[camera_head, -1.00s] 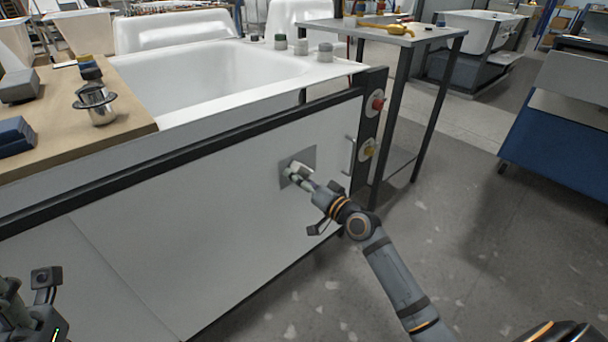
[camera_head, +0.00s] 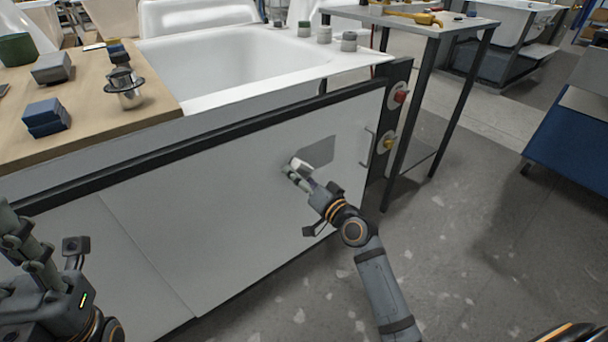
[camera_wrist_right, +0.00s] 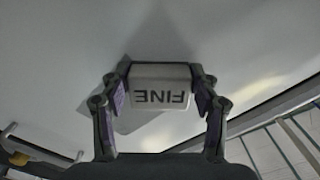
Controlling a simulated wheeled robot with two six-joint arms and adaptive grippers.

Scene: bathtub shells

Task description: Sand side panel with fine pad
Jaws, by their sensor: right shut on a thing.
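The fine pad (camera_head: 301,164) is a small pale block. In the right wrist view it (camera_wrist_right: 160,88) shows the word FINE upside down. My right gripper (camera_head: 295,172) is shut on it, with a finger on each side. The pad is at the white side panel (camera_head: 235,185) of the tub stand, beside a grey patch (camera_head: 320,151); in the wrist view it overlaps the patch (camera_wrist_right: 130,122). I cannot tell whether it touches the panel. My left gripper (camera_head: 22,240) is at the lower left, away from the panel's middle; its opening is unclear.
A white tub (camera_head: 235,65) sits above the panel. A wooden board (camera_head: 95,105) at left holds blue blocks (camera_head: 45,118), a grey block (camera_head: 52,68) and a metal cup (camera_head: 125,90). A metal table (camera_head: 410,18) stands to the right. Open floor (camera_head: 440,250) lies at right.

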